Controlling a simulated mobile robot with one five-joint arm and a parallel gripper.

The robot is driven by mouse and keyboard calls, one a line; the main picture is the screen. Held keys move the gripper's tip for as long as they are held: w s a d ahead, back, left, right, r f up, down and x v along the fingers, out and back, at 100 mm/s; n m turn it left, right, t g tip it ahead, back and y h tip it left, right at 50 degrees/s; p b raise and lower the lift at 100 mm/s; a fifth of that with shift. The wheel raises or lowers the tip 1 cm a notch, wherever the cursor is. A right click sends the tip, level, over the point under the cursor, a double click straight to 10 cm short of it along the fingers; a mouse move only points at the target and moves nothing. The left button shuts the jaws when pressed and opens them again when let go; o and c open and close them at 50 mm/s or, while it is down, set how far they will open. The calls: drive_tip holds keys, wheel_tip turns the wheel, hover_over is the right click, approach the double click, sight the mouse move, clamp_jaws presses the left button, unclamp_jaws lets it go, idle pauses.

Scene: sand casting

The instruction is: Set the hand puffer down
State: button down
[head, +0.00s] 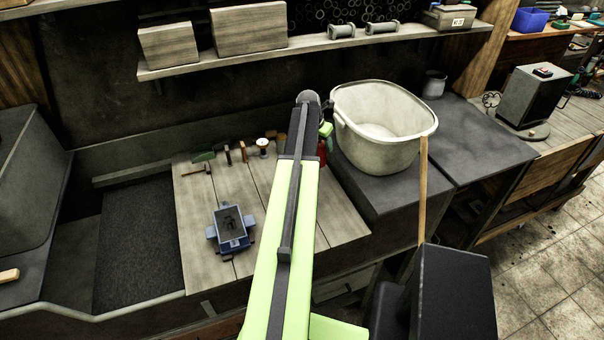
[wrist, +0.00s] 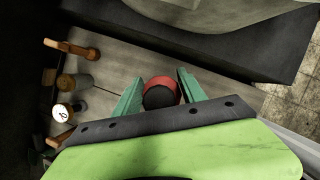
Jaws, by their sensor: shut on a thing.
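The hand puffer (wrist: 160,83) is a small round red thing with a dark middle, held between the green fingers of my gripper (wrist: 160,76) in the wrist view. My gripper is shut on it. In the head view, a piece of the red puffer (head: 322,152) shows just right of my arm, below the green gripper (head: 326,130), with the rest hidden by the arm. It is over or near the back right part of the wooden board (head: 200,245), beside the pail. I cannot tell whether the puffer touches the board.
A large pale pail (head: 385,150) stands close on the right. Several small tools, including a brush-like one (head: 262,143), line the board's back edge. A blue moulding frame (head: 231,229) sits at the board's front left. A shelf (head: 300,50) runs above.

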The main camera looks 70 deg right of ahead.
drive_tip(key=shift+w+a, duration=0.15)
drive_tip(key=shift+w, duration=0.05)
drive_tip(key=shift+a+r, duration=0.15)
drive_tip(key=shift+a, duration=0.05)
drive_tip(key=w+f+b, duration=0.3)
drive_tip(key=w+f, duration=0.1)
drive_tip(key=w+d+f+b, duration=0.1)
drive_tip(key=w+f+b, duration=0.2)
drive_tip(key=w+b, duration=0.1)
drive_tip(key=w+f+b, duration=0.3)
drive_tip(key=f+b, duration=0.1)
drive_tip(key=shift+w+d+f, duration=0.2)
drive_tip(key=shift+w+f, duration=0.1)
drive_tip(key=shift+w, duration=0.1)
drive_tip(key=shift+r, duration=0.25)
drive_tip(key=shift+f, duration=0.2)
drive_tip(key=c, duration=0.7)
unclamp_jaws()
drive_tip(key=shift+o, duration=0.2)
